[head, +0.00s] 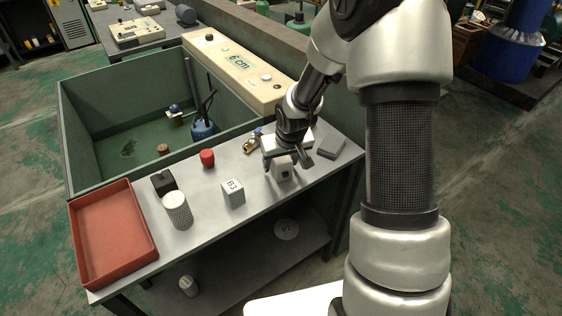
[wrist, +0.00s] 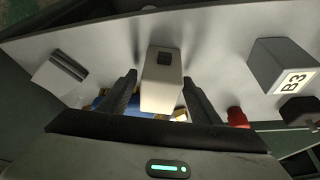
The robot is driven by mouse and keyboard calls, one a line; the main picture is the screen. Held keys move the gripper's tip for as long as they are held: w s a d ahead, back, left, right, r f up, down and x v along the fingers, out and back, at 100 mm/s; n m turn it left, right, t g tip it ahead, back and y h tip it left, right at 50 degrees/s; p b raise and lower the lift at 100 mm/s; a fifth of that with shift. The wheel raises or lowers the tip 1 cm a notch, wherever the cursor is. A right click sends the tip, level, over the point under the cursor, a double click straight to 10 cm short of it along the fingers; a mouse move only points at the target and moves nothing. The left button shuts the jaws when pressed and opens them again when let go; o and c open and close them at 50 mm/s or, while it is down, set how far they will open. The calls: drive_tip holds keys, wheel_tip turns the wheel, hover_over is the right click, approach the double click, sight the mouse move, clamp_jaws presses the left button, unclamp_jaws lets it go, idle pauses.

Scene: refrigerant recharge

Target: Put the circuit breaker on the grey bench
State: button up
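The circuit breaker looks to be the small off-white block with a dark square switch (head: 284,173), at the right part of the grey bench (head: 262,205). It also shows in the wrist view (wrist: 161,85), between my two fingers. My gripper (head: 288,161) is over the block with one finger on each side. In the wrist view my gripper (wrist: 160,80) is open, with a gap between each fingertip and the block. The block seems to stand on the bench top; its base is partly hard to make out.
A B3 block (head: 233,193), white cylinder (head: 178,211), black block (head: 163,182), red cap (head: 207,159), brass fitting (head: 251,143) and dark grey block (head: 330,147) stand around. A red tray (head: 147,217) is at the left end. A green basin (head: 85,125) lies behind.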

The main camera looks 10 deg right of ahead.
drive_tip(key=shift+r, duration=0.1)
drive_tip(key=shift+r, duration=0.25)
drive_tip(key=p+v, duration=0.3)
drive_tip(key=v, duration=0.8)
drive_tip(key=shift+s+r, duration=0.15)
drive_tip(key=shift+r, duration=0.15)
